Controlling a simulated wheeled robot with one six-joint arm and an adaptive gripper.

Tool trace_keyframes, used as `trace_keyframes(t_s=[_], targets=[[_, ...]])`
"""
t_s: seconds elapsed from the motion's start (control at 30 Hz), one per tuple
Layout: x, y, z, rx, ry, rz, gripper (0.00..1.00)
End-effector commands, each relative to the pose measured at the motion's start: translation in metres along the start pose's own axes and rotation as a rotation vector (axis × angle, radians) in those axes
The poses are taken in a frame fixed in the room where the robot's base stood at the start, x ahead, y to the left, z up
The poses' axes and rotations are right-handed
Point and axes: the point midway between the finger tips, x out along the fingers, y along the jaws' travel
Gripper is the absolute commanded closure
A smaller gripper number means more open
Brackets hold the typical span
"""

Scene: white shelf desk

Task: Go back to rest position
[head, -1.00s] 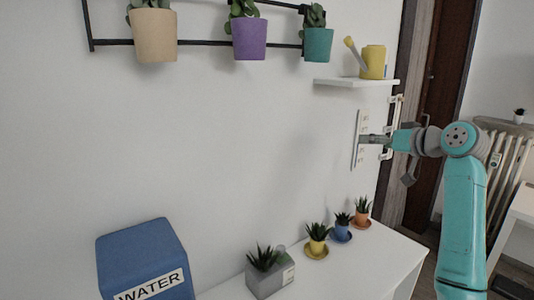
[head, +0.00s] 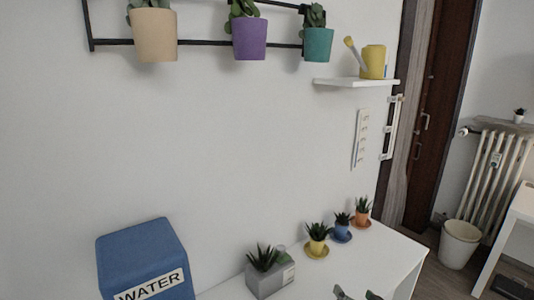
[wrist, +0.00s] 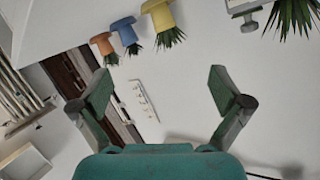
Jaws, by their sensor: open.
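My gripper (wrist: 163,92) is open and empty in the wrist view, its two fingers spread wide apart with the white wall and the switch panel seen between and beyond them. In the head view only the tips of my gripper (head: 357,295) show at the bottom edge, in front of the white desk. The rest of my arm is out of that view. The white switch panel (head: 361,138) on the wall is now unobstructed.
The white desk (head: 395,262) holds a blue WATER box (head: 143,262), a grey planter (head: 270,280) and small yellow, blue and orange pots. A white bin (head: 459,244) stands by the radiator.

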Motion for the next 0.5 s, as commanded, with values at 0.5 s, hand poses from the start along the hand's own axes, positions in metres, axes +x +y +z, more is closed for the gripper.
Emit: trace_keyframes(t_s=[0.5], targets=[[-0.131,-0.002,0.162,-0.033,0.014,0.125,0.0]])
